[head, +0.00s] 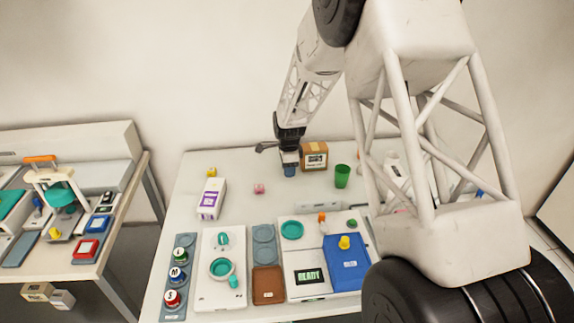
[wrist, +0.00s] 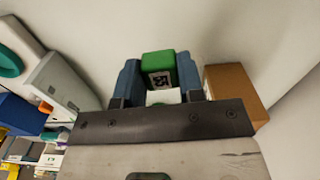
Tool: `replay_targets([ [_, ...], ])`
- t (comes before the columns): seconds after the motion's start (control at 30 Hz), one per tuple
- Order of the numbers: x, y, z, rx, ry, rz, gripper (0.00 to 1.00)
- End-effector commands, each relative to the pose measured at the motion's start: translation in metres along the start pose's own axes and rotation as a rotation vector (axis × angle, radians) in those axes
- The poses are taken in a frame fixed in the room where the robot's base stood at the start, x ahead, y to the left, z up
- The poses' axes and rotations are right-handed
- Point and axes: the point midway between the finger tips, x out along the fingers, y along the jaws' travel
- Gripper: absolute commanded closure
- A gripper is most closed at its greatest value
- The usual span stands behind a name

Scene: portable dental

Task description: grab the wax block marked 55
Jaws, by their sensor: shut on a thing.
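The wax block marked 55 (wrist: 158,66) is green, with a white label reading 55 on the face towards the wrist camera. My gripper (wrist: 157,82) has its two blue fingers on either side of the block and is shut on it. In the head view my gripper (head: 290,169) points down over the back of the table, just left of a brown box. The block is hidden by the fingers there. I cannot tell whether the block touches the table.
The brown box (head: 314,156) stands close to my gripper and shows in the wrist view (wrist: 236,90). A green cup (head: 342,177) stands to the right. A white box (head: 212,199) and a small pink block (head: 259,188) are left. Trays and devices fill the table's front.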

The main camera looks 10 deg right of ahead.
Motion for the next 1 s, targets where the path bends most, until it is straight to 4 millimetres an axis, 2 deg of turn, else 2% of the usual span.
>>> replay_targets([
  [1.0, -0.0023, 0.0112, 0.0038, 0.001, 0.000, 0.000, 0.87],
])
